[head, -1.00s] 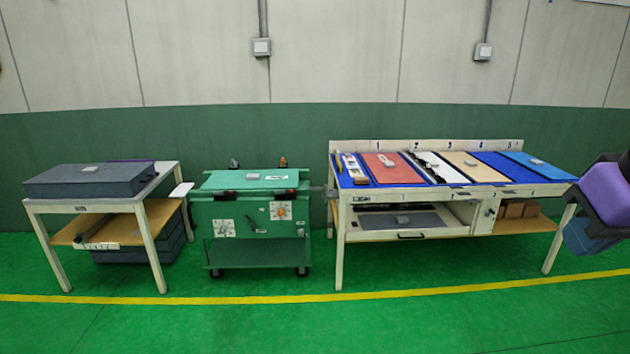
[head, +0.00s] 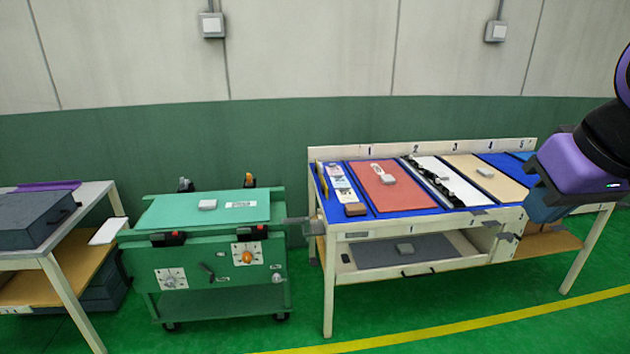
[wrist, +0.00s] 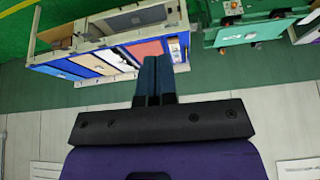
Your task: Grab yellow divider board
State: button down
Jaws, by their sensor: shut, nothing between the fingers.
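A thin yellow board (head: 322,179) stands on edge at the left end of the blue-topped workbench (head: 328,290) in the head view, beside a strip of small labelled items. It looks like the yellow divider board. I cannot make it out clearly in the wrist view. My gripper (wrist: 158,62) has its two dark blue fingers together in the wrist view, with nothing between them. In the head view its purple body (head: 575,165) hangs at the right, in front of the bench's right end and well away from the yellow board.
The bench top carries a red panel (head: 402,189), a white panel with black trim and a tan panel (head: 490,176). A green cart (head: 205,240) stands close to its left. A table with a grey case (head: 25,222) is at far left. Green floor in front is clear.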

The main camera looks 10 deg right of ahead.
aim_at(321, 173)
jog(key=i+u, duration=0.1)
jog(key=i, duration=2.65)
jog(key=l, duration=0.1)
